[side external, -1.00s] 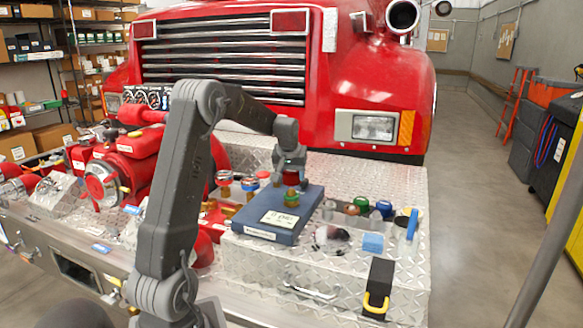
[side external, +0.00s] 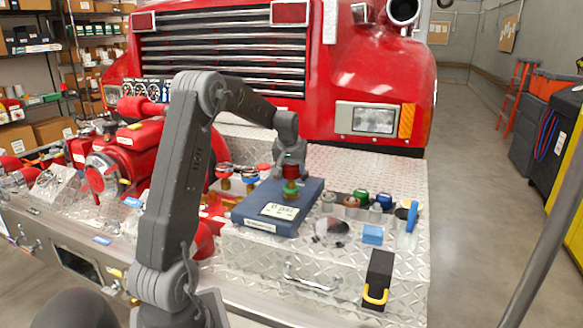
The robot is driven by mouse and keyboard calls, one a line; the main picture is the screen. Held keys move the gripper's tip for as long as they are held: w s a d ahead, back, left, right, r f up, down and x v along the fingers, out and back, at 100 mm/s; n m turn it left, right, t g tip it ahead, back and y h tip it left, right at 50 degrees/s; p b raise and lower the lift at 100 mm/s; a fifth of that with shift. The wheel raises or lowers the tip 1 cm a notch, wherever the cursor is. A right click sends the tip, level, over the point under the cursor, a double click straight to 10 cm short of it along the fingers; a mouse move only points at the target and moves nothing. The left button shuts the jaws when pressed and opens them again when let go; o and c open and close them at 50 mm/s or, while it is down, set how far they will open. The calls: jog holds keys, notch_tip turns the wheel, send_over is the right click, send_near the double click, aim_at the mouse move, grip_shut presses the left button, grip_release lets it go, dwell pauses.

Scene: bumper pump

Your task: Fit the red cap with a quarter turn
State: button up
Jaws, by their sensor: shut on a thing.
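My gripper (side external: 290,161) points down over the blue block (side external: 246,212) on the diamond-plate bumper. It is shut on the red cap (side external: 290,171), whose lower part shows below the fingers. Directly under the cap stands an upright brass fitting with a green ring (side external: 290,188) on the block. The cap looks in line with the fitting and at its top. I cannot tell whether it is seated or how far it is turned. The fingers are small and partly hidden by the wrist.
Several knobs, including a green one (side external: 361,197) and a blue one (side external: 384,201), stand right of the block. A light blue cube (side external: 372,234) and a blue-handled tool (side external: 412,217) lie nearby. Brass fittings with coloured tops (side external: 225,172) and a red pump (side external: 120,165) are left.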

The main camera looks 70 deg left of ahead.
aim_at(291, 181)
jog(key=shift+f, duration=1.6)
dwell(1.6)
jog(key=m+t+h, duration=0.1)
jog(key=m, duration=0.3)
jog(key=shift+m, duration=0.4)
jog(key=shift+h, duration=0.3)
jog(key=m+h, duration=0.1)
jog(key=m, duration=0.2)
jog(key=shift+a+m+t, duration=0.1)
jog(key=shift+m+t, duration=0.3)
jog(key=shift+m+h, duration=0.4)
jog(key=shift+m, duration=0.4)
jog(key=shift+r, duration=0.1)
